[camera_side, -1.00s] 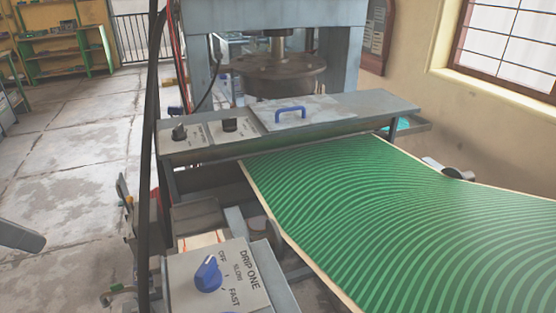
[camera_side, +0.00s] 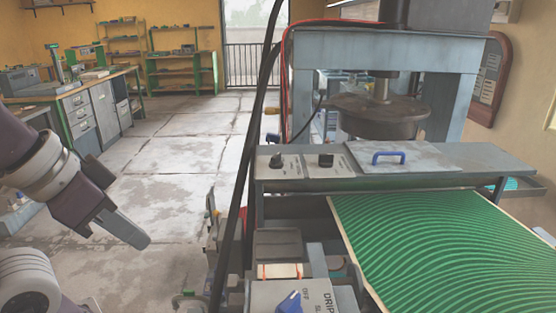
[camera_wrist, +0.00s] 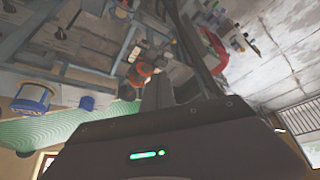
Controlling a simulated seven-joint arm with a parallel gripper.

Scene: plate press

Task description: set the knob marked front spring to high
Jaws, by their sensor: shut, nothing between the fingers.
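Two black knobs show in the side view on the press's grey ledge: a left one (camera_side: 276,160) and a right one (camera_side: 326,160). Their plates' lettering is too small to read, so I cannot tell whether either is marked front spring. A blue knob (camera_side: 290,302) sits on a front panel whose partly cut-off label begins "DRIP". My gripper (camera_side: 142,240) is shut and empty, left of the press and well apart from all the knobs. Its fingers (camera_wrist: 157,92) also show in the wrist view.
A green striped plate (camera_side: 445,240) lies at the right, below a blue-handled cover (camera_side: 400,160). Black cables (camera_side: 250,130) hang left of the press. A workbench (camera_side: 85,110) stands at the back left. Floor (camera_side: 175,190) between is open.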

